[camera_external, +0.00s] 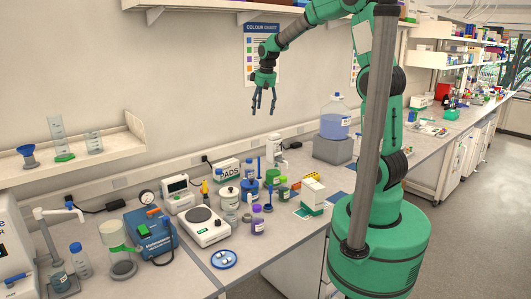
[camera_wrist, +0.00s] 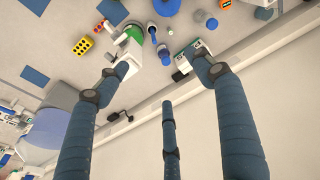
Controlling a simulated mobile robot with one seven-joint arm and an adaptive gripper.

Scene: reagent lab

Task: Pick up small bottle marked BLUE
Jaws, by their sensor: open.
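A small blue bottle (camera_external: 249,190) stands on the bench among other bottles, behind the purple bottle; its label is too small to read. In the wrist view a blue round thing (camera_wrist: 166,6) shows at the top edge, and I cannot tell whether it is the same bottle. My gripper (camera_external: 264,106) hangs fingers down, open and empty, high above the bench near the wall. Its three dark fingers are spread apart in the wrist view (camera_wrist: 166,75), touching nothing.
Near the blue bottle stand a purple bottle (camera_external: 257,222), a green bottle (camera_external: 283,192), a white jar (camera_external: 229,199) and a PADS box (camera_external: 228,170). A balance (camera_external: 203,228) is at the left, a large blue jug (camera_external: 336,120) at the right. A shelf (camera_external: 90,150) juts from the wall.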

